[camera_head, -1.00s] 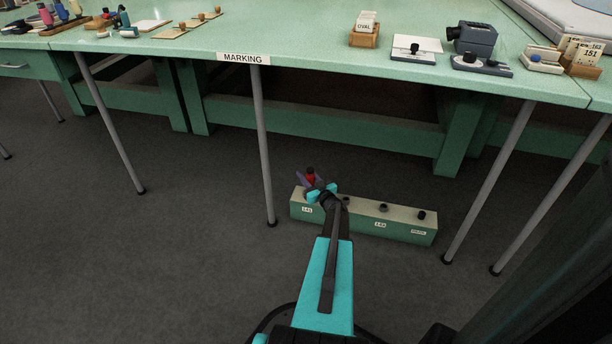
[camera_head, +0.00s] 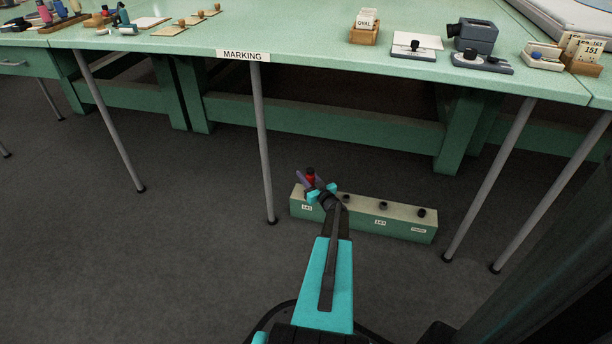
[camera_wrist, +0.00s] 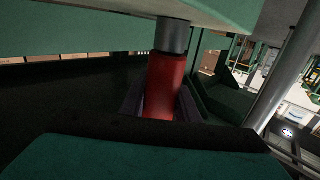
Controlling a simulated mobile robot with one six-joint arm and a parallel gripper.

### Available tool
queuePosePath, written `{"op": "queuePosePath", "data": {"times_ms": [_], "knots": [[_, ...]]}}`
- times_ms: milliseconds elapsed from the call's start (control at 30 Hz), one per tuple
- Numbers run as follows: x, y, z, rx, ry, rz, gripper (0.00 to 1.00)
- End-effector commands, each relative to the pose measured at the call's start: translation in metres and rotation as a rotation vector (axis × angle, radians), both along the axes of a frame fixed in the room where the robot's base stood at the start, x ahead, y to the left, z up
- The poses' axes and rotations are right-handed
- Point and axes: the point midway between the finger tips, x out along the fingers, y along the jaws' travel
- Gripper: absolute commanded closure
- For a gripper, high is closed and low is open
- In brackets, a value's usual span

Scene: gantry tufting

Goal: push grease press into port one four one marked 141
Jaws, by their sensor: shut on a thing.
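The grease press is a red cylinder (camera_wrist: 166,85) with a grey collar, upright in the wrist view; its red body and black top (camera_head: 310,174) also show in the head view. My gripper (camera_head: 309,182) is shut on it, with purple fingers on both sides. It stands over the left end of a long green port box (camera_head: 405,231) on the floor. A small white label (camera_head: 307,208), too small to read surely, is on the box's front below the gripper. The press's lower end and the port under it are hidden by my gripper, so I cannot tell whether they touch.
Dark round ports (camera_head: 383,206) line the box top to the right. The green table (camera_head: 300,50) marked MARKING overhangs behind. Its grey legs (camera_head: 262,150) stand left and right of the box. The floor in front is clear.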

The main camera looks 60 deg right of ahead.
Motion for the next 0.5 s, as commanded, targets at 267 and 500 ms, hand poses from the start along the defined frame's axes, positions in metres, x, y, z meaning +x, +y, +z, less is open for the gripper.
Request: {"op": "queuePosePath", "data": {"times_ms": [267,500], "knots": [[0.0001,0.0,-0.0037,0.0,0.0,0.0,0.7],[0.0,0.0,-0.0035,0.0,0.0,0.0,0.5]]}}
